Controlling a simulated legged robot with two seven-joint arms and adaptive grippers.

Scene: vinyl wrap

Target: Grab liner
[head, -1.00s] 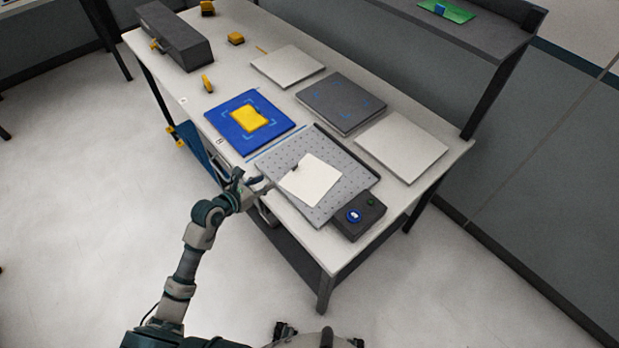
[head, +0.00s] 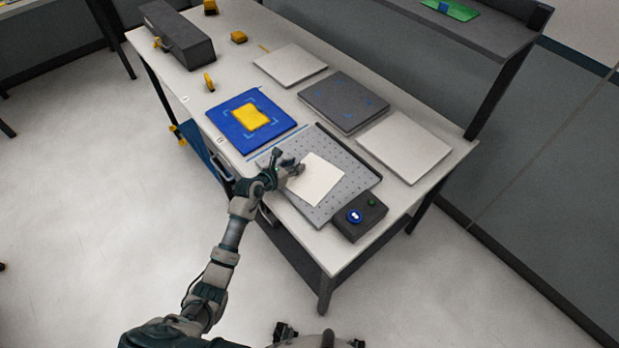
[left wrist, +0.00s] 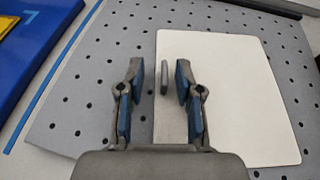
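The liner, a cream-white sheet (head: 318,182), lies flat on the grey perforated plate (head: 345,160) near the front of the bench. In the left wrist view the sheet (left wrist: 235,90) fills the right half, with a small upright grey tab (left wrist: 164,78) near its left edge. My left gripper (head: 287,167) is over the left edge of the sheet. In the left wrist view its two blue-padded fingers (left wrist: 162,85) are apart, one on each side of the tab, with gaps showing. The tab is hidden by the gripper in the head view.
A blue pad (head: 233,135) with a yellow piece (head: 251,117) lies left of the plate. A dark control box (head: 358,216) with a blue button sits at the front right. Grey and white panels (head: 403,146) lie behind. A raised shelf (head: 455,35) stands at the back right.

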